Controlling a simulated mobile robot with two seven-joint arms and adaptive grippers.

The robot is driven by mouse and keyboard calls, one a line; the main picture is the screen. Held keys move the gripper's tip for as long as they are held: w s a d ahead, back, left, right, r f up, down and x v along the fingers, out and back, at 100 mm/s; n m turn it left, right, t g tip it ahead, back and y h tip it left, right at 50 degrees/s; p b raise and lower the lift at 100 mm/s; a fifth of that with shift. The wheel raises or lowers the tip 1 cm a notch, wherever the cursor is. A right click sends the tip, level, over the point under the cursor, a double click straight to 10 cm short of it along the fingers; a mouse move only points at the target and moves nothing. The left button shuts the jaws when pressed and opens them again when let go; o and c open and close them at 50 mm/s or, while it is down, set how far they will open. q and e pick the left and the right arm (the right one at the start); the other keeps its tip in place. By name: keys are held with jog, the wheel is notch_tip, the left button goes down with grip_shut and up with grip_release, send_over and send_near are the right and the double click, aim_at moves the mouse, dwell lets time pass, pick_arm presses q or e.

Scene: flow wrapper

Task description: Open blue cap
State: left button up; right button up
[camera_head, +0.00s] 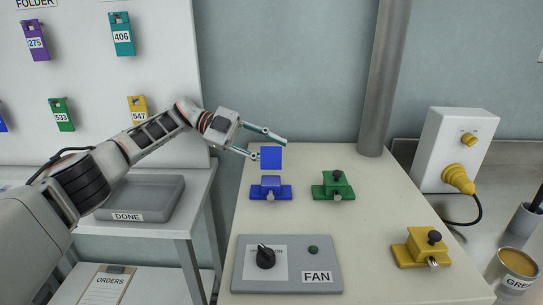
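The blue cap (271,157) is a flat blue square that stands upright just above and behind the blue block (270,188) on the table. Whether it is joined to the block I cannot tell. My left gripper (271,148) comes in from the left with its two fingers spread apart. One fingertip is at the left edge of the cap and the other is above its upper right. Whether a finger touches the cap I cannot tell. My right gripper is not in view.
A green block (332,187) with a black knob stands right of the blue one. A yellow block (421,250) is at the front right. The FAN panel (316,252) lies in front. A grey DONE tray (160,190) is at the left. A pole (382,80) rises behind.

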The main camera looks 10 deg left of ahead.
pick_arm(q)
jog(key=shift+o, duration=0.7)
notch_tip(320, 180, up, 8)
jog(key=shift+w, duration=0.2)
jog(key=shift+r, duration=0.7)
jog(key=shift+c, duration=0.2)
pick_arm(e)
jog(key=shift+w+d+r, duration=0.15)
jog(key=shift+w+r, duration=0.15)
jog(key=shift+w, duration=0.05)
pick_arm(q)
jog(key=shift+n+y, duration=0.3)
notch_tip(320, 180, down, 5)
jog(key=shift+d+f, duration=0.1)
jog(key=shift+f, duration=0.1)
jog(key=shift+s+r, duration=0.15)
jog(key=shift+c, duration=0.5)
jog(key=s+a+r, duration=0.1)
jog(key=s+a, duration=0.1)
jog(key=a, duration=0.6)
jog(key=shift+r+b, duration=0.4)
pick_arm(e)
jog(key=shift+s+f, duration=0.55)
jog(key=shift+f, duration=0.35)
